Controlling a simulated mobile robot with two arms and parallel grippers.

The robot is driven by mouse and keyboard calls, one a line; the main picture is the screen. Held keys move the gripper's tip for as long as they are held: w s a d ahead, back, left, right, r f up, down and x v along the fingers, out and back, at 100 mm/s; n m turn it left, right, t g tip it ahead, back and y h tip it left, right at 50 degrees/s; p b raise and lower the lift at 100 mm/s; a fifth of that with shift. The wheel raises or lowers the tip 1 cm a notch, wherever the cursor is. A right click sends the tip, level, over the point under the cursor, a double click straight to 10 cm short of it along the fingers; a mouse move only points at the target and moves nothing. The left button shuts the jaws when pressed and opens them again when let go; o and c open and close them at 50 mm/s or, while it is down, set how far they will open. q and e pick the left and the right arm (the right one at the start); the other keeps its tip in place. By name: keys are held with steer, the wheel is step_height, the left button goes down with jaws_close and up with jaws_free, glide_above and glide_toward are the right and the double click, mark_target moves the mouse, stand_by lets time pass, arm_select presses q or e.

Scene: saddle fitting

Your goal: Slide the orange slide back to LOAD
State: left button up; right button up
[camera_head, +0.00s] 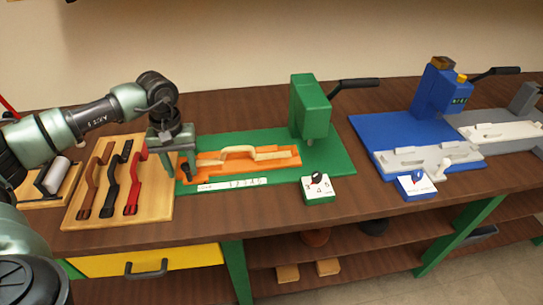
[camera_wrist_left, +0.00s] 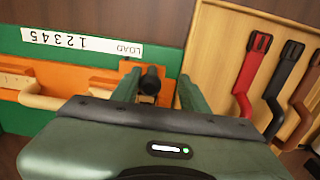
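The orange slide (camera_head: 213,172) lies in the green base (camera_head: 335,158) and carries a tan curved handle (camera_head: 250,151). A white strip (camera_head: 232,184) along its front edge reads LOAD and 1 to 5. In the left wrist view, the slide's black knob (camera_wrist_left: 150,82) stands near the LOAD end (camera_wrist_left: 128,47) of the strip. My left gripper (camera_head: 182,172) is over that end of the slide. In the wrist view its two fingers (camera_wrist_left: 157,92) are apart, one on each side of the knob, with a visible gap on the right side. My right gripper is not in view.
A wooden tray (camera_head: 150,205) with brown, black and red handles (camera_head: 133,184) lies left of the base. A green press (camera_head: 311,107) rises from the base's back. A white dial box (camera_head: 320,190) stands in front. A blue station (camera_head: 435,105) is to the right.

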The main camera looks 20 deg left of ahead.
arm_select(q)
steer(key=shift+d+r+p, duration=0.1)
steer(key=shift+r+p, duration=1.75)
steer(key=shift+r, duration=1.1)
